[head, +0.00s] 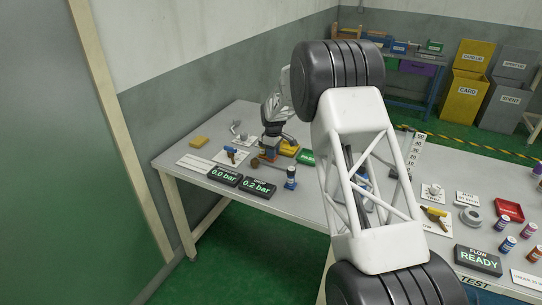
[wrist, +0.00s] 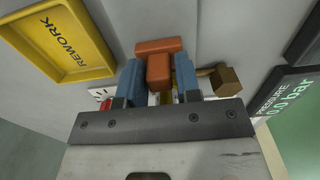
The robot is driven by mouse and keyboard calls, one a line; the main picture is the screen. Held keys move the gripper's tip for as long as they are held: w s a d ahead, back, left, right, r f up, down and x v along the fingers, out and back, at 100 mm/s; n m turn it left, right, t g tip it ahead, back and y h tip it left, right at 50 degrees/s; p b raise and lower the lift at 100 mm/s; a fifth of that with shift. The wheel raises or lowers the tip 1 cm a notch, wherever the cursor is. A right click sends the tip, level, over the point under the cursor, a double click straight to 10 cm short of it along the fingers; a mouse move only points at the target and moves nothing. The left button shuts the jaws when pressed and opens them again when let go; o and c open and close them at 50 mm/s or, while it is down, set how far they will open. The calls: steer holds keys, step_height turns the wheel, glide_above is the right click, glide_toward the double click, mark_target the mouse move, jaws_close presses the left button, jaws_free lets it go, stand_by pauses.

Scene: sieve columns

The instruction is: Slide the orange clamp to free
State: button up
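The orange clamp (wrist: 158,70) shows in the wrist view as a block with a wider orange bar behind it. My gripper (wrist: 159,78) has its two blue fingers on either side of the orange block, very close to it. Whether the fingers touch the block is not clear. In the head view my gripper (head: 271,142) points down at the far left part of the bench, over a small orange and blue patch. The clamp's lower part and what it holds are mostly hidden by the fingers and the grey palm.
A yellow REWORK tray (wrist: 68,40) lies left of my fingers in the wrist view. A brass-coloured part (wrist: 226,81) and a dark pressure display (wrist: 285,100) are at the right.

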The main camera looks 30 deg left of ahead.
jaws_close()
steer(key=shift+d, duration=2.05)
steer(key=shift+o, duration=1.6)
jaws_free()
steer(key=shift+r, duration=0.15)
steer(key=shift+r, duration=2.85)
